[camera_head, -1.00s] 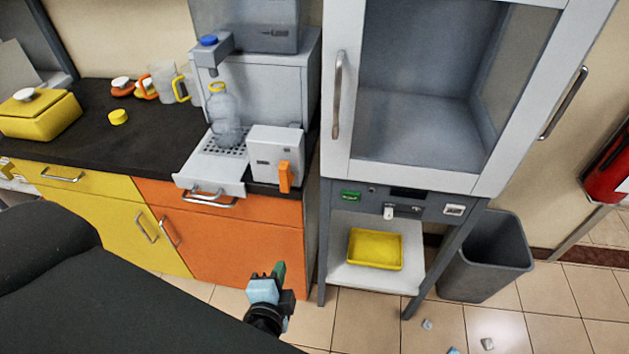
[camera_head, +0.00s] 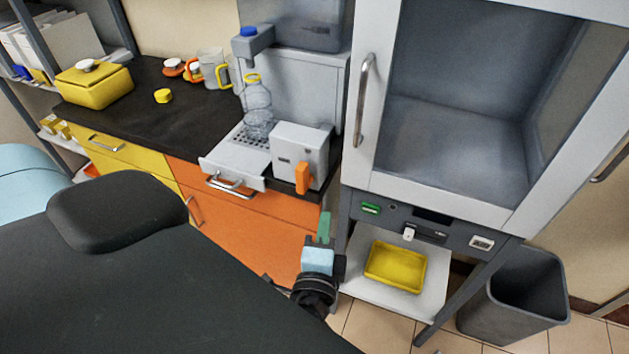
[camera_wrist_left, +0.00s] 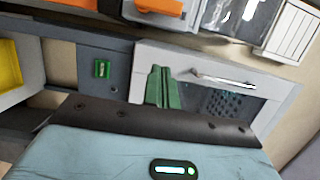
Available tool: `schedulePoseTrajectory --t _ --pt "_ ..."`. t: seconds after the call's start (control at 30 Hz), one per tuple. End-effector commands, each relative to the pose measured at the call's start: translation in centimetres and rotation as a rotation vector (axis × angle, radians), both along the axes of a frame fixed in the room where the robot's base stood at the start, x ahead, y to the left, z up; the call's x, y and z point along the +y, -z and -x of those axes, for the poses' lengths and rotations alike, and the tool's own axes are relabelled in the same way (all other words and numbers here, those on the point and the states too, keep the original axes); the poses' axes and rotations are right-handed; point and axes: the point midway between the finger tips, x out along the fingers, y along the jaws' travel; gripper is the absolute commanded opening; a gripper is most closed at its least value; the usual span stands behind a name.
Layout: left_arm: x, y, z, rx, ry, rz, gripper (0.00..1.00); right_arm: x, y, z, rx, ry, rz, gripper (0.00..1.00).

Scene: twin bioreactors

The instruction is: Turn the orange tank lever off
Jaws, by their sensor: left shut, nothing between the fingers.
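The orange lever (camera_head: 303,178) hangs down on the front of a light grey box (camera_head: 315,148) beside the dispenser, at the counter's front edge. In the left wrist view the orange lever (camera_wrist_left: 160,6) shows at the top edge, partly cut off. My left gripper (camera_head: 323,226) has green fingers that are shut and empty. In the head view it appears below and slightly right of the lever, apart from it. The shut fingers (camera_wrist_left: 163,86) also show in the left wrist view, with the lever beyond them. My right gripper is out of view.
A clear bottle (camera_head: 257,108) stands on the dispenser's grated tray (camera_head: 232,160), which has a metal handle. A glass-fronted cabinet (camera_head: 360,165) stands to the right, with a yellow tray (camera_head: 396,268) on its lower shelf. A grey bin (camera_head: 515,300) stands farther right.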

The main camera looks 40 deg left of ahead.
Motion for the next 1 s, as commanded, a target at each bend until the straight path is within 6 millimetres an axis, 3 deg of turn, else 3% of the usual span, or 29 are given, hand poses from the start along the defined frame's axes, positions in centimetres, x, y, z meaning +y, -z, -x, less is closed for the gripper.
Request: schedulePoseTrajectory --t 0.27,0.7,1.0 --pt "1.0 -0.3 -2.0 -0.005 0.000 -0.001 0.00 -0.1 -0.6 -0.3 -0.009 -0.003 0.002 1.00" --pt "4.8 -0.4 -9.2 -0.005 -0.001 -0.001 0.00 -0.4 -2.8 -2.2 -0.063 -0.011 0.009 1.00" --pt "8.1 -0.1 -8.0 0.000 0.002 -0.001 0.00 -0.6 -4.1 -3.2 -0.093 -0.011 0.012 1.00"
